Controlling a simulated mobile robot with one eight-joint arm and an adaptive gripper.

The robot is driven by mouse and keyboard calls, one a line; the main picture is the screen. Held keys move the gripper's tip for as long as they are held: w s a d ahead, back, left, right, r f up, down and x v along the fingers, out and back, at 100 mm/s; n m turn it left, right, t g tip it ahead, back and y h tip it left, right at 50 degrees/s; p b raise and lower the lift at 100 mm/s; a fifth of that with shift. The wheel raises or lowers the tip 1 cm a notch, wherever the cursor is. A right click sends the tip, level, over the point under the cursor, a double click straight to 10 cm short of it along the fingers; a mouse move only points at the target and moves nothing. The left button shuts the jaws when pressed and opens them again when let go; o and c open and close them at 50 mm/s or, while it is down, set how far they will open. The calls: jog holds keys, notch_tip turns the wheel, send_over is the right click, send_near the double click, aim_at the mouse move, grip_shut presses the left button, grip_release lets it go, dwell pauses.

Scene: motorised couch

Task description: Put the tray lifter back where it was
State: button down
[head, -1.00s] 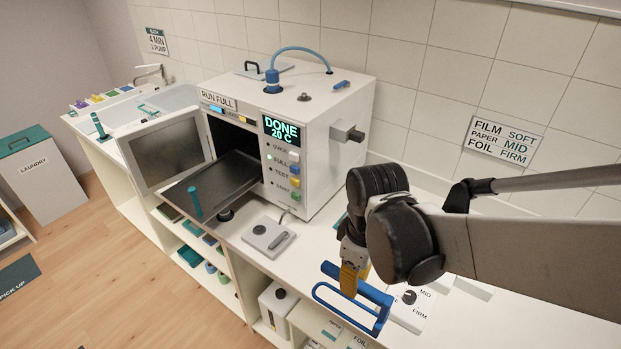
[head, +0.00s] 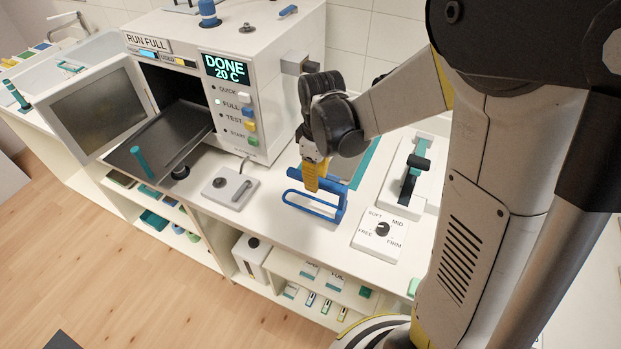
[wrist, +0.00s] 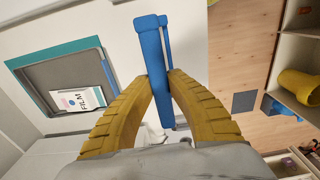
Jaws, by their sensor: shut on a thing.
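The tray lifter, a blue loop-shaped frame (head: 316,207), hangs from my gripper (head: 312,186) over the front part of the counter, right of the steriliser-like machine. In the wrist view the yellow fingers of my gripper (wrist: 158,90) are closed on the blue tray lifter (wrist: 153,50). In the head view I cannot tell whether its lower edge touches the counter. The machine (head: 262,70) has its door open and a dark tray (head: 165,140) with a teal post sticks out of its opening.
A small box with a lever (head: 229,187) lies left of the tray lifter. A dial box (head: 382,232) and a sealer with a teal bar (head: 412,177) lie right. A grey tray with a film packet (wrist: 62,85) lies on a teal mat. The counter's front edge is close.

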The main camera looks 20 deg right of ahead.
jog(key=shift+f+b, duration=0.5)
jog(key=shift+f, duration=1.5)
jog(key=c, duration=1.4)
grip_release()
